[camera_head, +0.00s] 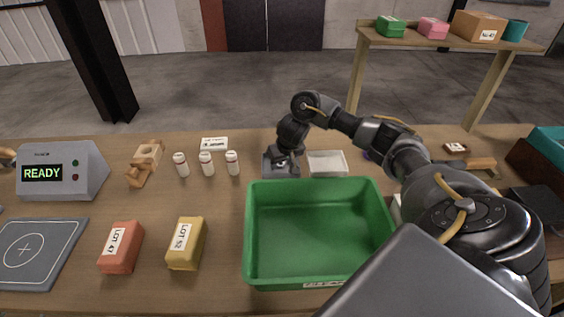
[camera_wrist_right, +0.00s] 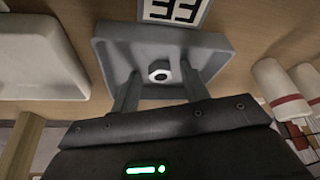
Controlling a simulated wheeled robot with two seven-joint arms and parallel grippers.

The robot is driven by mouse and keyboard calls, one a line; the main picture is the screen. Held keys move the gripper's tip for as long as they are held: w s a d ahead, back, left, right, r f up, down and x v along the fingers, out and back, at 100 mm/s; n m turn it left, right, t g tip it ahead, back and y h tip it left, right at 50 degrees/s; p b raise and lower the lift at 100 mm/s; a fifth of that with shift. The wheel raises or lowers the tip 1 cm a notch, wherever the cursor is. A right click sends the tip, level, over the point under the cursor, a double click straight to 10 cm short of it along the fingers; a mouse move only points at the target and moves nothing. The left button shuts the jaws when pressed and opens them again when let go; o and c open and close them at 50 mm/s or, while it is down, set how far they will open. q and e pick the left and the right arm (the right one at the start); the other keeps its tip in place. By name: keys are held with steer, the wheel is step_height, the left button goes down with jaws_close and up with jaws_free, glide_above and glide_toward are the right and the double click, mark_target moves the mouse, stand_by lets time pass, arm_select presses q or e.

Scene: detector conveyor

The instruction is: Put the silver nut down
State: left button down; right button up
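The silver nut (camera_wrist_right: 158,72) is a small hexagonal ring with a dark hole. In the right wrist view it appears in the shallow grey dish (camera_wrist_right: 215,45), between the fingertips of my right gripper (camera_wrist_right: 158,82). The fingers are apart, with a visible gap on each side of the nut. In the head view my right gripper (camera_head: 287,153) points down over the grey dish (camera_head: 269,170), behind the green bin, and largely hides the inside. I cannot tell whether the fingertips touch the dish.
The empty green bin (camera_head: 315,227) stands in front of the dish. A white tray (camera_head: 327,163) is right of it. Several white bottles (camera_head: 206,163) stand to the left. A red box (camera_head: 121,246) and a yellow box (camera_head: 186,243) lie front left, with bare wood around them.

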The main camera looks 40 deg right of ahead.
steer(key=shift+r, duration=0.1)
steer(key=p+v, duration=0.6)
steer(key=v, duration=0.6)
steer(key=shift+s, duration=0.15)
